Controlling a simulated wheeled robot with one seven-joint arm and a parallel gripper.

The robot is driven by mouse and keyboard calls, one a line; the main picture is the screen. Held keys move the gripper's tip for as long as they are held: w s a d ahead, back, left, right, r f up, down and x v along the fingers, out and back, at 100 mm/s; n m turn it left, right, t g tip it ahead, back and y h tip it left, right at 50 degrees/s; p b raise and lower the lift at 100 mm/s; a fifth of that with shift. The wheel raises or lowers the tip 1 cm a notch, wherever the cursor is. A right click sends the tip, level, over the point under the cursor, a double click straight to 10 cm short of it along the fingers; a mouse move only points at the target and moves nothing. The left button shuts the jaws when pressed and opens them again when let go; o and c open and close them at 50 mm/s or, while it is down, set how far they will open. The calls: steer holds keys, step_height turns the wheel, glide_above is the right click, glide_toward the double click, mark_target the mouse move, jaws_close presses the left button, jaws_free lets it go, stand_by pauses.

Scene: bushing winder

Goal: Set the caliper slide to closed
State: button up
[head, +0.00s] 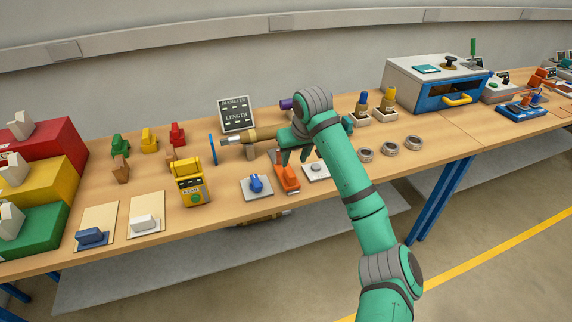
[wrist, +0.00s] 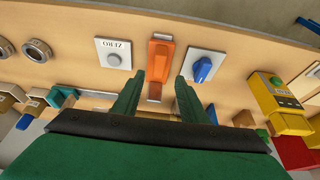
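An orange block (head: 287,178), which looks like the caliper slide, sits on a narrow base near the front of the bench. In the wrist view, the orange block (wrist: 160,57) lies just beyond and between my fingertips. My gripper (head: 295,157) hangs above and behind the block in the head view. In the wrist view, my gripper (wrist: 158,80) is open and empty, its two green fingers apart. I see no contact with the block. Whether the slide stands open or closed cannot be told.
A white ZERO plate (head: 317,170) and a blue knob (head: 256,184) flank the orange block closely. A yellow device (head: 193,186) stands farther left. A brass rod (head: 262,133) and a DIAMETER/LENGTH sign (head: 234,114) are behind. Metal rings (head: 388,148) lie to the right.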

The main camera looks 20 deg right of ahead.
mark_target(290, 171)
steer(key=x, duration=1)
steer(key=shift+w+f, duration=0.3)
jaws_close()
